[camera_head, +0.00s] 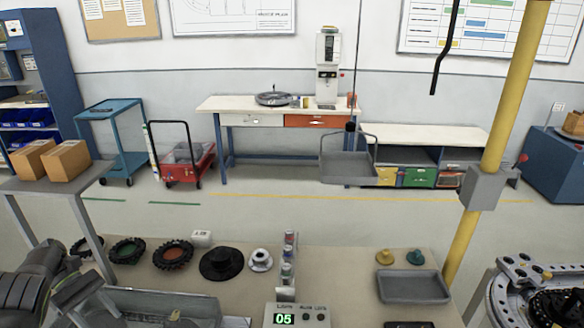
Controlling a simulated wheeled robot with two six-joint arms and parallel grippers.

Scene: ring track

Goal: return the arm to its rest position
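My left arm comes in at the lower left corner, dark grey and cut off by the frame. Its end, which seems to be my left gripper (76,290), is beside a grey metal tray (160,303) at the front edge of the bench. I cannot make out its fingertips or whether it holds anything. My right arm and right gripper do not show.
The bench (335,262) bears black toothed rings (173,254), a black flanged disc (221,264), a counter box (297,316) reading 05, and an empty grey tray (413,287). A yellow post (510,100) rises at right. Perforated metal (520,290) stands lower right.

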